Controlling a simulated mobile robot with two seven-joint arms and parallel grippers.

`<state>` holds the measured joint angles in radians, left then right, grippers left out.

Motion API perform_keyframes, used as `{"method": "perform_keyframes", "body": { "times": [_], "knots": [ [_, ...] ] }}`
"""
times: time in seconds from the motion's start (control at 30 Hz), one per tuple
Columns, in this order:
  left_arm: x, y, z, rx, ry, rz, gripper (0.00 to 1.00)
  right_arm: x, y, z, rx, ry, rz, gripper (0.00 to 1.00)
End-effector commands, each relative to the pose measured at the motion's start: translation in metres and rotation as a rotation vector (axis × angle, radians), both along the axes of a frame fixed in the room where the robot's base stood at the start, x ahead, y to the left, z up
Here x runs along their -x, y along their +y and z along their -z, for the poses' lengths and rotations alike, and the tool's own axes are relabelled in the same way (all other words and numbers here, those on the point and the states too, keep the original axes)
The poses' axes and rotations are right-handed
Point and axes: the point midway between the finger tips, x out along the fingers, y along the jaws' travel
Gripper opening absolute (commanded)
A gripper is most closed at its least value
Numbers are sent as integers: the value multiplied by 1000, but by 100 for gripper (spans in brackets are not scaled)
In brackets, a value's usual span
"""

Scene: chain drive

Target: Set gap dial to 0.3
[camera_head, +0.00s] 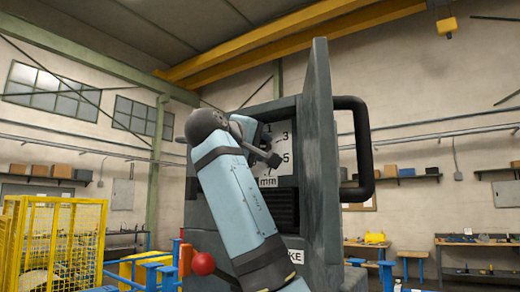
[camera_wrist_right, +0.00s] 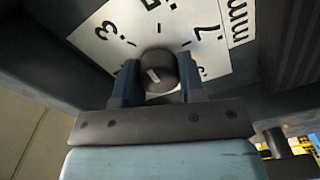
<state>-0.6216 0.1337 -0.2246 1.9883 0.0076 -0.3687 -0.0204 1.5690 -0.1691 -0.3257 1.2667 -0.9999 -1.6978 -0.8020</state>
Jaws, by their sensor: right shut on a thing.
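The gap dial's white plate (camera_head: 285,168) shows on the grey machine in the head view, with numbers including 3, 5 and 7 and the letters mm. The plate also fills the top of the right wrist view (camera_wrist_right: 112,55), where it appears tilted. The round black dial knob (camera_wrist_right: 158,74) has a short white mark on its face; I cannot tell which number it points to. My right gripper (camera_wrist_right: 160,82) is shut on the knob, one finger on each side. In the head view my right gripper (camera_head: 265,143) hides part of the plate. My left gripper is not in view.
A tall grey panel (camera_head: 319,160) with a black handle (camera_head: 364,150) stands out just right of the dial. A red ball knob (camera_head: 204,264) is low in front of the machine. A yellow cage (camera_head: 55,240) stands at the left; workbenches (camera_head: 470,242) line the wall at right.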

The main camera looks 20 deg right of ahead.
Motion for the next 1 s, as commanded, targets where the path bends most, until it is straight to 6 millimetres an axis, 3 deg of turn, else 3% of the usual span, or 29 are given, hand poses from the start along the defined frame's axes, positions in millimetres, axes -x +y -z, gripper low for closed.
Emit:
{"method": "perform_keyframes", "body": {
  "times": [0.5,1.0],
  "knots": [
    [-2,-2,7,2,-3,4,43,1,0,0,271,339,-1,13],
    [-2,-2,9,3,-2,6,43,1,0,0,372,470,0,13]
  ]
}}
